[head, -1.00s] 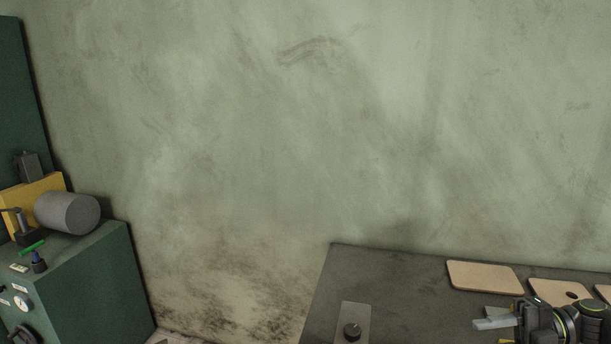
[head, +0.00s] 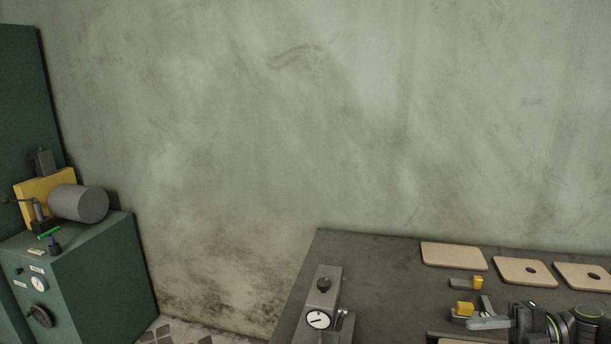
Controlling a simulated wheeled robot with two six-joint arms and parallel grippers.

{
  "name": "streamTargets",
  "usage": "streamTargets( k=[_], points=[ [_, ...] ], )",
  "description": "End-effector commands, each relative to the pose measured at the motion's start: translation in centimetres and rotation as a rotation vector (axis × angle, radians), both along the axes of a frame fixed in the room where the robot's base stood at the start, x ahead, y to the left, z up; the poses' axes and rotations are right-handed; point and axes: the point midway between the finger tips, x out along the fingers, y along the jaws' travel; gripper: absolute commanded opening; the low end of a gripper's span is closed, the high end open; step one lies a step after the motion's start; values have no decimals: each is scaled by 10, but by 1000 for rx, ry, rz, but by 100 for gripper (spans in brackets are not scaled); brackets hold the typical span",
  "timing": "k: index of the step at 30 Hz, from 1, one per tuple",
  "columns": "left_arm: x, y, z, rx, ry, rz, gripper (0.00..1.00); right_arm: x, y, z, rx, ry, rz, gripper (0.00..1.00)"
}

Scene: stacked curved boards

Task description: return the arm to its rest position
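One arm of mine comes in from the right at the bottom right of the head view, over the dark workbench. Its gripper (head: 488,322) points left, with a pale grey finger visible. A slanted grey piece just above may be the other finger, so I cannot tell how far apart the fingers are. I see nothing clearly held. A small yellow block (head: 463,308) is beside the fingertips. My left gripper is not in view.
A grey device with a dial (head: 319,319) stands at the left edge. A green cabinet (head: 95,265) stands at far left.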

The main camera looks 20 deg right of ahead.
Motion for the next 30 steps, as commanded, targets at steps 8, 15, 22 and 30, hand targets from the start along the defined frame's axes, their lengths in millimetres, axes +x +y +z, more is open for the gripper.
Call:
streamTargets(
  k=[8, 15, 22, 30],
  points=[
    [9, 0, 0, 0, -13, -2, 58, 16, 12, -17, 56, -3, -151, 36],
    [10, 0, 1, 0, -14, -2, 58, 32, 22, -38, 126, 16, -356, 36],
    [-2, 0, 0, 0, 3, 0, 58, 47, 31, -71, 235, 100, -693, 36],
    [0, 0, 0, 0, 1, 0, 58, 37, 35, -116, 343, 304, -1100, 36]
  ],
)
